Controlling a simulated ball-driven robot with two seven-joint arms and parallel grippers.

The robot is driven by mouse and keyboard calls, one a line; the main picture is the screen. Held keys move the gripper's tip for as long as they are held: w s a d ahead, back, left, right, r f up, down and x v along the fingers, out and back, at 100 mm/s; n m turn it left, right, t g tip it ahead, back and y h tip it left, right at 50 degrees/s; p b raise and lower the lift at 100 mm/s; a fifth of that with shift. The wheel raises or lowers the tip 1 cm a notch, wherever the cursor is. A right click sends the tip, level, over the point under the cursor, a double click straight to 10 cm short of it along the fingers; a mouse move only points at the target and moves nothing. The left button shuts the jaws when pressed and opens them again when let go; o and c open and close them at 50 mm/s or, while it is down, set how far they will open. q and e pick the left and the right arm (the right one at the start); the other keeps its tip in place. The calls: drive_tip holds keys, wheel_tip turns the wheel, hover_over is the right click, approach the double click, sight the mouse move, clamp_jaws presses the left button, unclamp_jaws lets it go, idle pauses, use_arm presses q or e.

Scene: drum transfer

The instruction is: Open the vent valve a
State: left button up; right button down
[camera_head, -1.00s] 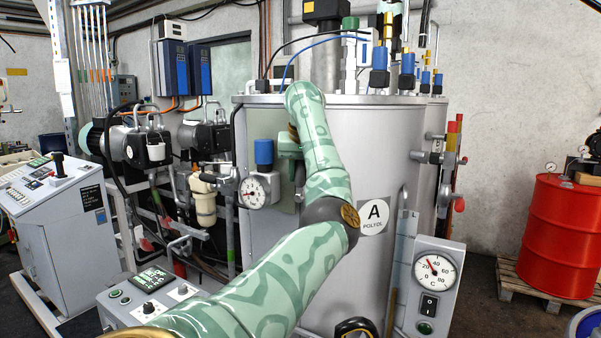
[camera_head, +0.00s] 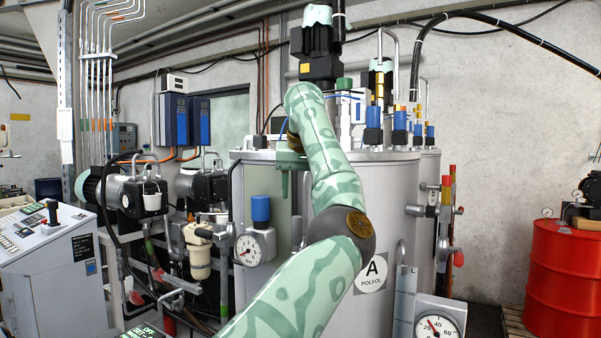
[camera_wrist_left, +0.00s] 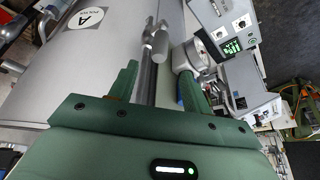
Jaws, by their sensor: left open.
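Tank A (camera_head: 395,210) is a grey steel drum with an "A POLYOL" label (camera_head: 371,273); the label also shows in the wrist view (camera_wrist_left: 86,18). My left gripper (camera_head: 286,180) is in front of the tank's upper front, below its lid, partly hidden by my arm. In the wrist view its green fingers (camera_wrist_left: 158,88) are apart, with nothing clasped. A metal pipe with a valve-like fitting (camera_wrist_left: 158,42) shows beyond and between them. Blue-capped fittings (camera_head: 373,125) stand on the lid. I cannot tell which fitting is vent valve a. My right gripper is not in view.
A gauge (camera_head: 249,249) with a blue cap (camera_head: 261,208) sits left of my gripper. Pumps (camera_head: 135,192) and a console (camera_head: 55,250) stand at left. Red-handled valves (camera_head: 457,258) and a red drum (camera_head: 565,270) are at right.

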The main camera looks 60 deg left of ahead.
use_arm(q)
drive_tip(key=shift+v, duration=1.85)
